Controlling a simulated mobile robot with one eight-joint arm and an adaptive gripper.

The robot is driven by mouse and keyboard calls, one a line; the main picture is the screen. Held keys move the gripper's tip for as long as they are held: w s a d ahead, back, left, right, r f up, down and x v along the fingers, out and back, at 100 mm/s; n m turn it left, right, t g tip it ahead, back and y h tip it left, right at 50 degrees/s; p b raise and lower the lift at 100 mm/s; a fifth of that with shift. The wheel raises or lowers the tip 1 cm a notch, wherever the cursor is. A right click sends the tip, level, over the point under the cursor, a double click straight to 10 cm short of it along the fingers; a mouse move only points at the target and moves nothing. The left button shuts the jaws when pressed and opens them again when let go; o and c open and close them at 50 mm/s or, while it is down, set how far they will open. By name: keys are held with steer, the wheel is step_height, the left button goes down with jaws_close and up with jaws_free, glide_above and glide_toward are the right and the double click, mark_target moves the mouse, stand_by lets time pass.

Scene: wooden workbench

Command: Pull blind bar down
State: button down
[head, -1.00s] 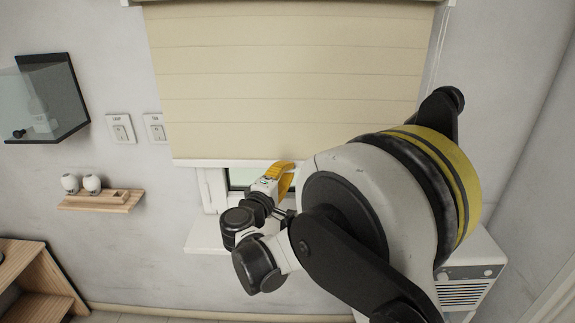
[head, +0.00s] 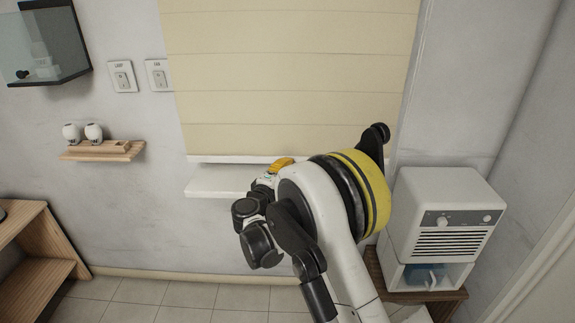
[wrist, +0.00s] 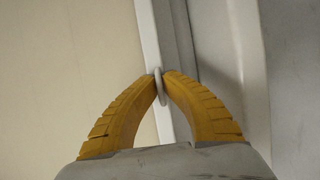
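The cream blind (head: 295,80) hangs down over the window, with its white bottom bar (head: 222,158) just above the white sill. In the wrist view the bar (wrist: 147,35) runs slanted beside the cream fabric. My gripper (wrist: 161,82) has yellow fingers closed from both sides on a small pale ring or tab at the bar's edge. In the head view my gripper (head: 281,165) is at the bar, and my arm hides the bar's right part. The window behind is hidden.
The white sill (head: 212,188) juts out below the bar. A white appliance (head: 445,222) stands on a wooden stand at right. A small wooden shelf (head: 105,151) and wall switches (head: 123,77) are on the left wall. Open floor (head: 170,301) lies below.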

steer(key=c, duration=1.5)
jaws_free()
steer(key=shift+d, duration=0.1)
steer(key=v, duration=1.2)
